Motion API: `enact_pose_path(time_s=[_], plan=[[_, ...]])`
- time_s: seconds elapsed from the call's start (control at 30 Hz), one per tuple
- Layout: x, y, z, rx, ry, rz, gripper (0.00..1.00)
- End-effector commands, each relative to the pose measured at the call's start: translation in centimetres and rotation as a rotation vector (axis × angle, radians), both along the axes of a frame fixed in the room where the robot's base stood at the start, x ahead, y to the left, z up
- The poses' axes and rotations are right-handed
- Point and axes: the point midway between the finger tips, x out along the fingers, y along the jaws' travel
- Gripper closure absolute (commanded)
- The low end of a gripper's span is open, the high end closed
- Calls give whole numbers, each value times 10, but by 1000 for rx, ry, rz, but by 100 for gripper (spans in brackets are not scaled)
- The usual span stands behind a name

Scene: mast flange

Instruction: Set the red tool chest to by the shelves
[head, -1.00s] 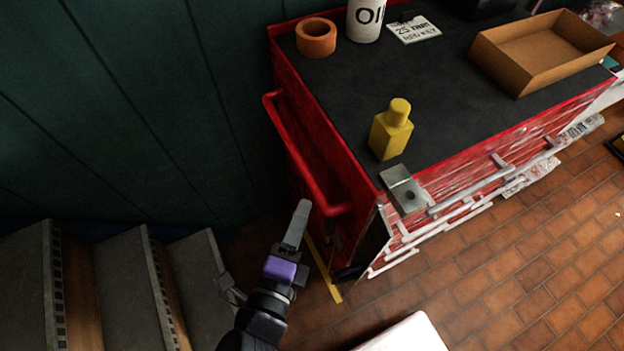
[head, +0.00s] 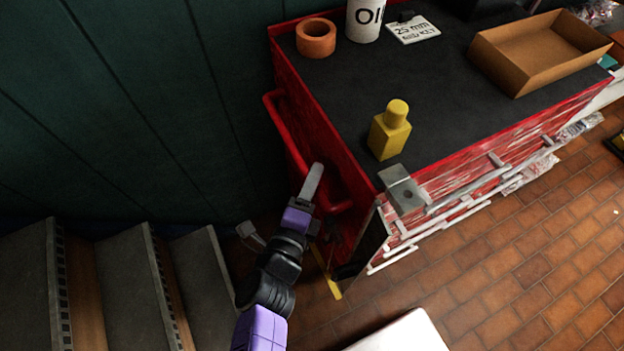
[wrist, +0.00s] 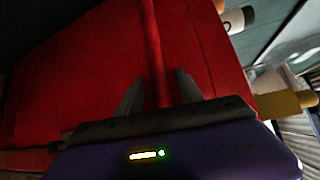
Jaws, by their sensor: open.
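The red tool chest (head: 352,235) stands against the dark green wall, with a dark top and a red bar handle (head: 290,130) along its left side. My gripper (head: 314,178) is at the near end of this handle in the head view. One finger shows there; the other is hidden. In the wrist view my gripper (wrist: 158,86) is open, and the red handle bar (wrist: 155,50) runs between its two fingers in the picture. Whether the fingers touch the bar cannot be told. The chest's red side (wrist: 80,70) fills much of that view.
On the chest top are an orange ring (head: 316,38), a white can (head: 366,18), a sign card (head: 413,28), a yellow bottle (head: 390,132) and a cardboard tray (head: 540,50). Steps (head: 120,285) lie at left. Brick-tiled floor (head: 500,270) is open at right.

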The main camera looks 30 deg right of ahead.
Motion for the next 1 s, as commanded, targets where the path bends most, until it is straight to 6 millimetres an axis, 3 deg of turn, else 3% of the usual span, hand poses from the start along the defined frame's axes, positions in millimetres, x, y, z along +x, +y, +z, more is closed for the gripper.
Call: enact_pose_path(time_s=[0.07, 0.27, 0.3, 1.0], plan=[[0, 0, 0, 0, 0, 0, 59], [0, 0, 0, 0, 0, 0, 98], [0, 0, 0, 0, 0, 0, 100], [-1, 1, -1, 1, 1, 1, 100]])
